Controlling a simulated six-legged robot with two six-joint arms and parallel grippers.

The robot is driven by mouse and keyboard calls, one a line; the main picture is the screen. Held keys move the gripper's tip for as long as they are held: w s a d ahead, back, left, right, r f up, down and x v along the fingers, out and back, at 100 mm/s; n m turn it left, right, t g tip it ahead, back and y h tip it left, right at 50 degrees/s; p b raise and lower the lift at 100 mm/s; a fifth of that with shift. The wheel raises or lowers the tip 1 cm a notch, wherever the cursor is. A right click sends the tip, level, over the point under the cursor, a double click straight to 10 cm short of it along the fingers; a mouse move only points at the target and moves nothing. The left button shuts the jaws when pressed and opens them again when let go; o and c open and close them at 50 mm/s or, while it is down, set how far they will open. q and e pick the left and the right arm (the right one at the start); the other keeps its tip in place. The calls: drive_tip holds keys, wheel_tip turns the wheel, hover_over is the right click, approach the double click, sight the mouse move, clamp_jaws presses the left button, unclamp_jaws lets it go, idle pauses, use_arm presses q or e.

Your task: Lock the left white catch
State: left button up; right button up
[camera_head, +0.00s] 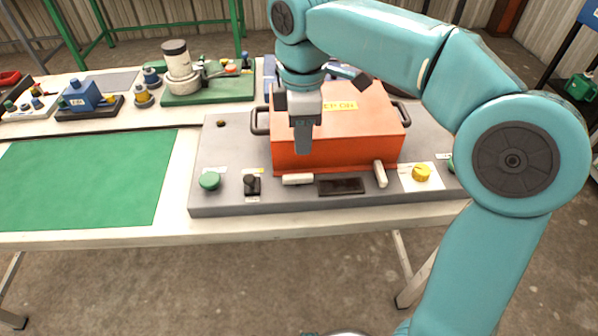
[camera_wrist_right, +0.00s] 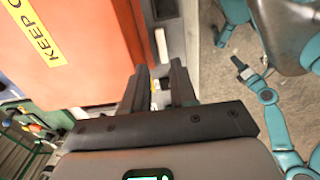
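The left white catch (camera_head: 298,180) lies flat along the front foot of the orange box (camera_head: 330,145). It also shows in the right wrist view (camera_wrist_right: 160,45), just beyond my fingertips. The right white catch (camera_head: 380,174) stands tilted, nearly upright, against the box front. My right gripper (camera_head: 302,145) hangs down in front of the box's left part, above the left catch. In the wrist view its two fingers (camera_wrist_right: 159,78) are apart, with nothing held between them. My left gripper is not in view.
On the grey board (camera_head: 225,150) are a green knob (camera_head: 209,181), a black switch (camera_head: 252,184), a dark plate (camera_head: 340,186) and a yellow knob (camera_head: 421,173). The box's side handle (camera_head: 260,121) sticks out left. A green mat (camera_head: 85,180) lies clear at left.

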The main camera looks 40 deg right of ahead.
sight(301, 176)
wheel_tip(301, 176, down, 9)
drive_tip(key=shift+s+a+f+b, duration=0.1)
drive_tip(key=shift+f+b, duration=0.1)
drive_tip(key=shift+b, duration=0.9)
clamp_jaws()
